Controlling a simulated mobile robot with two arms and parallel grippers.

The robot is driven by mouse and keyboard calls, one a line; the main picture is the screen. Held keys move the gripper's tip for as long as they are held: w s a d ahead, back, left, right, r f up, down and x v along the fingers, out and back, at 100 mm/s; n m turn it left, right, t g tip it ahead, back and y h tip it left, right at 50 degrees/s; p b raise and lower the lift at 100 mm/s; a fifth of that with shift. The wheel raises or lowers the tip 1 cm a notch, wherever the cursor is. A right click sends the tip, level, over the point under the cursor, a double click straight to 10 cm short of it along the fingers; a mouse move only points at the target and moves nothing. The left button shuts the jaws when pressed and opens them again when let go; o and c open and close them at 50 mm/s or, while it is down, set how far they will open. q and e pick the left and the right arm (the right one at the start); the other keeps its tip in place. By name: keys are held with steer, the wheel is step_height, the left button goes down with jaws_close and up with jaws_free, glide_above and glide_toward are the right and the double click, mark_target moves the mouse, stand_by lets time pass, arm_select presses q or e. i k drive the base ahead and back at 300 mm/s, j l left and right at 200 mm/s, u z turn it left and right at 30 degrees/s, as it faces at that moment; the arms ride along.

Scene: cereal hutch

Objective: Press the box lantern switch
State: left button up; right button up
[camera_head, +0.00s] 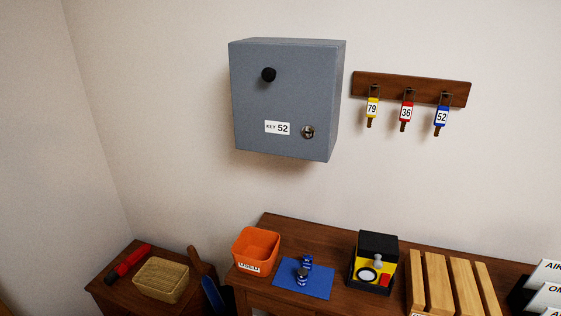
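The box lantern (378,243) stands on the brown wooden table, right of the blue mat. It has a black top, yellow sides, a round white lens (367,275) with a dark rim, and a grey knob or lever (377,258). A small red part (384,281) sits at its lower right front and looks like the switch, though it is small in view. Neither of my grippers is in view.
An orange bin (256,249) and a blue mat (318,281) with small blue items lie left of the lantern. A slatted wooden rack (416,284) stands close on its right. A grey key cabinet (286,96) and key rack (413,86) hang above.

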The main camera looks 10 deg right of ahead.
mark_target(385, 277)
steer(key=k+l+z, duration=0.15)
steer(key=z, duration=0.9)
